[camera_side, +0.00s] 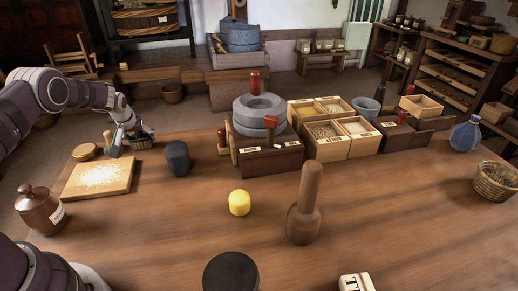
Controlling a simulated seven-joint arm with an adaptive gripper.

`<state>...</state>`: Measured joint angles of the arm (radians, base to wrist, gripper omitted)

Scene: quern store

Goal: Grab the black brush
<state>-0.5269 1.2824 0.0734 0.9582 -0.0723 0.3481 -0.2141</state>
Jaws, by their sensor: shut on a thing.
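My gripper (121,138) is low over the left part of the wooden table, behind the board. It appears shut on a small brush (143,137), which shows as a dark, bristly block just right of the fingers. The fingers hide part of it, and it is too small to tell its exact colour or whether it touches the table. A short wooden handle (107,139) shows beside the left side of the gripper; I cannot tell what it belongs to.
A wooden board (97,180) with pale grains lies in front of my gripper, a round lid-like disc (85,151) behind it. A black cylinder (178,157) stands to the right, near the stone quern (259,113). A brown jar (40,209) is front left.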

